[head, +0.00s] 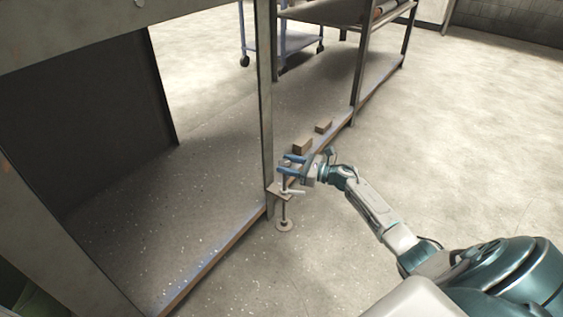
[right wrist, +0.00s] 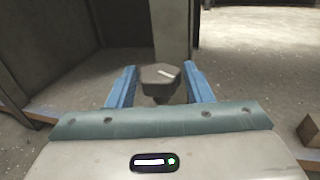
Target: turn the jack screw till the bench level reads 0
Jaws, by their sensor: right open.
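The jack screw (head: 284,211) stands upright at the foot of the bench leg, with a round foot plate on the floor and a pale cross handle partway up. My right gripper (head: 286,165) is at its top, its blue fingers level and apart. In the right wrist view the screw's dark hexagonal head (right wrist: 160,80), with a white mark on top, sits between the two open fingers. A gap shows on each side of the head, so the fingers are not closed on it. My left gripper is out of view. I cannot make out the bench level or its reading.
The metal bench leg (head: 265,100) rises right beside the screw. A low shelf (head: 215,220) runs behind it, with small wooden blocks (head: 303,145) nearby. A rack (head: 357,60) and a blue cart (head: 300,42) stand farther back. The floor at right is clear.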

